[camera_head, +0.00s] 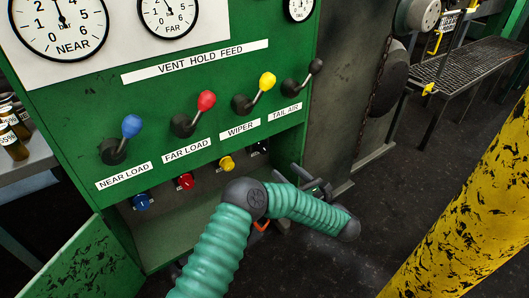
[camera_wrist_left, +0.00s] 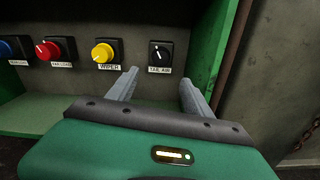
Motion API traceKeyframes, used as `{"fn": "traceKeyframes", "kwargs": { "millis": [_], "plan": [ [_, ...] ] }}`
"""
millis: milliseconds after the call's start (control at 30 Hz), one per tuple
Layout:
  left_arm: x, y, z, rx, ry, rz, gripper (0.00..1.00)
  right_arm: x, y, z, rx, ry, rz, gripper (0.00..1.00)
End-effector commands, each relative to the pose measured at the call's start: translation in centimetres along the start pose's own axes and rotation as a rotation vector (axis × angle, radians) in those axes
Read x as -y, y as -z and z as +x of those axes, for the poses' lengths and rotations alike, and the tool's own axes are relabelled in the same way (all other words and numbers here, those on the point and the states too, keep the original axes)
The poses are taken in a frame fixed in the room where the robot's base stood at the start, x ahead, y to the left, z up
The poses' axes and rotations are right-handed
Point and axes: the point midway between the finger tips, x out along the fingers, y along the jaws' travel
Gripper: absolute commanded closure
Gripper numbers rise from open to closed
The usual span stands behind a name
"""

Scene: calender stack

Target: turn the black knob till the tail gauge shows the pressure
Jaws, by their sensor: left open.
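The black knob (camera_wrist_left: 160,54) sits on a dark square base above a TAIL AIR label in the left wrist view, its white mark pointing up. In the head view the knob (camera_head: 262,146) is small and dark at the right end of the knob row. My left gripper (camera_wrist_left: 158,88) is open and empty, its two fingers apart below and in front of the black knob. In the head view the gripper (camera_head: 299,175) is partly hidden by my arm. A gauge (camera_head: 299,8) at the top edge is cut off, its name out of view. My right gripper is not in view.
Blue (camera_head: 141,201), red (camera_head: 185,181) and yellow (camera_head: 227,163) knobs share the recess. Several coloured levers stand above, including the black TAIL AIR lever (camera_head: 316,66). The panel's green side wall (camera_wrist_left: 208,50) is close right of the gripper. A yellow post (camera_head: 465,200) stands right.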

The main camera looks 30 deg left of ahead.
Motion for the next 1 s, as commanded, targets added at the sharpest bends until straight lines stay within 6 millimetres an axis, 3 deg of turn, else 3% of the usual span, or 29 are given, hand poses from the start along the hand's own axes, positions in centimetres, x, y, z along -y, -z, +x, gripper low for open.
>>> {"fn": "traceKeyframes", "kwargs": {
  "millis": [300, 500, 867, 1000],
  "plan": [
    [0.1, 0.3, 8.5, 0.005, -0.001, 0.0, 0.41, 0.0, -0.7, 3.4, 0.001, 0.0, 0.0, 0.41],
    [0.1, 0.1, 12.3, 0.005, 0.001, 0.001, 0.41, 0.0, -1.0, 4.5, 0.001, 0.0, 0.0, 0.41],
    [0.1, -0.2, 13.4, 0.004, 0.005, 0.003, 0.41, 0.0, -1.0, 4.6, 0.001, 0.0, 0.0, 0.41],
    [0.1, -0.2, 13.3, 0.004, 0.005, 0.003, 0.57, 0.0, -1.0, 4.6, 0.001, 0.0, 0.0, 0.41]
  ]
}}
